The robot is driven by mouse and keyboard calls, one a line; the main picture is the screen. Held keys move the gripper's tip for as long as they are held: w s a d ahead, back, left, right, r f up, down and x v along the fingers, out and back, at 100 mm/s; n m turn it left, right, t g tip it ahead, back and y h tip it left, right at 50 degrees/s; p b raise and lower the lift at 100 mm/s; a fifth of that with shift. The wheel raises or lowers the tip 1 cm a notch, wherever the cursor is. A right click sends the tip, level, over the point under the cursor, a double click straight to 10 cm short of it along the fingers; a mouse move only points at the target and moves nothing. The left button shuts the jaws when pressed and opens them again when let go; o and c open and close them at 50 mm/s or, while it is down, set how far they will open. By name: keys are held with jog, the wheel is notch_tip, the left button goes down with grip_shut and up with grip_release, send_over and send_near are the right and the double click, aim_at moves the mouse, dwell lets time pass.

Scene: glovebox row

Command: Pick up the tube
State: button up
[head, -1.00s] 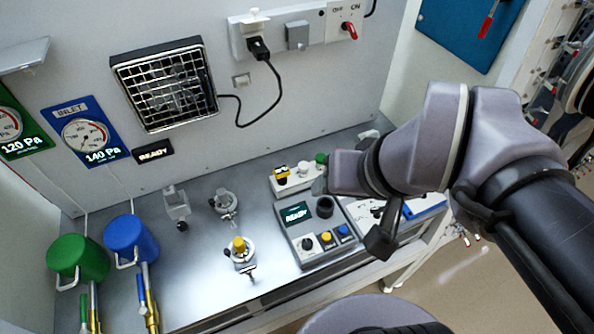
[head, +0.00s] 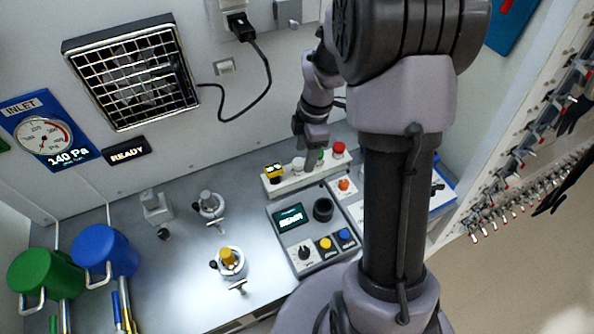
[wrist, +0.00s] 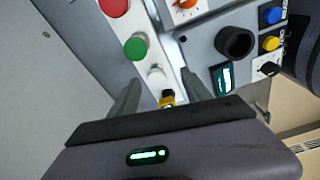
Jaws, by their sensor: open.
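A pale rack (head: 302,181) on the bench holds a row of capped tubes, with a yellow-and-black cap (head: 274,172), a white cap (head: 298,165), a green cap (head: 319,158) and a red cap (head: 339,149). Which tube is meant cannot be told. My gripper (head: 311,143) is above the rack, pointing down near the white and green caps. In the wrist view its open fingers (wrist: 160,78) appear on either side of the white cap (wrist: 156,75), with the green cap (wrist: 136,47) just beyond. The tube bodies are mostly hidden.
A control box (head: 300,249) with a dark round socket (head: 323,209) and knobs stands in front of the rack. Metal fittings (head: 228,263) stand to its left, then blue (head: 106,249) and green (head: 45,273) containers. The wall with a fan grille (head: 132,75) is close behind.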

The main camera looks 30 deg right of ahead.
aim_at(299, 162)
jog(key=f, duration=0.2)
jog(key=a+f+b, duration=0.1)
jog(key=w+f+b, duration=0.1)
jog(key=f, duration=0.1)
jog(key=shift+a+f, duration=0.25)
jog(key=shift+f, duration=0.05)
jog(key=shift+r, duration=0.15)
jog(key=shift+c, duration=0.5)
grip_shut()
